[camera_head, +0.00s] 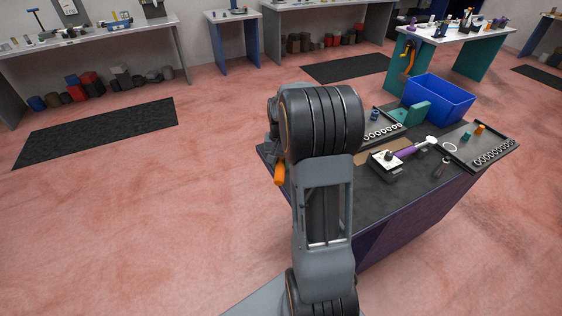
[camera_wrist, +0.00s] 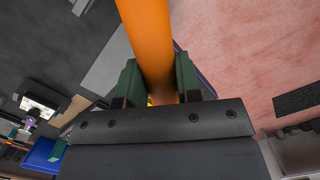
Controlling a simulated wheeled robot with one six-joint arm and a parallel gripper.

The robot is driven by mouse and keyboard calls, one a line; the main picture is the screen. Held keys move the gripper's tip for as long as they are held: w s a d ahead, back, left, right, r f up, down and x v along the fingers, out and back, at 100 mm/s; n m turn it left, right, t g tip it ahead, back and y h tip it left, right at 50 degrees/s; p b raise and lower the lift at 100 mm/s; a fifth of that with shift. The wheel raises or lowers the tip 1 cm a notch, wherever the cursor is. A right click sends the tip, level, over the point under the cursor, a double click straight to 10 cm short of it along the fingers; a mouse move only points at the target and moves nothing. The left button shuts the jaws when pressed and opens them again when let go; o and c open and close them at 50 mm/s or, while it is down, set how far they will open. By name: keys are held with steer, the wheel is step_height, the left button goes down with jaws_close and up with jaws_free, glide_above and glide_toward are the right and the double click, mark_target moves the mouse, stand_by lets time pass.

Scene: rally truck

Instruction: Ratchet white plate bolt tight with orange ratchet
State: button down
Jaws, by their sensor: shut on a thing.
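The orange ratchet's handle (camera_wrist: 148,40) runs up from between my gripper's green fingers (camera_wrist: 158,88) in the wrist view. My gripper is shut on it. In the head view a short orange part of the ratchet (camera_head: 280,173) shows left of my arm, at the bench's left edge; the arm hides the fingers there. The ratchet's head is not clear in either view. The white plate (camera_head: 382,161) lies on a dark block on the bench, right of my arm, with a dark bolt-like knob on top. It also appears at the left of the wrist view (camera_wrist: 38,106), apart from my gripper.
A purple-handled tool (camera_head: 407,152) lies beside the white plate. A tray of sockets (camera_head: 508,147) is at the bench's right, another (camera_head: 395,133) behind the plate. A blue bin (camera_head: 440,98) stands at the back. Open pink floor lies left of the bench.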

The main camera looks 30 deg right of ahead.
steer(key=shift+f+b, duration=1.8)
steer(key=shift+f, duration=0.75)
steer(key=shift+f+b, duration=0.6)
steer(key=shift+f, duration=0.55)
stand_by(0.5)
steer(key=shift+r, duration=0.1)
steer(key=c, duration=1.3)
jaws_free()
steer(key=shift+c, duration=0.2)
jaws_close()
steer(key=shift+s, duration=0.1)
steer(key=s+d+n, duration=0.1)
steer(key=d+n, duration=0.1)
steer(key=shift+s+d+n, duration=0.3)
steer(key=shift+s+d, duration=0.1)
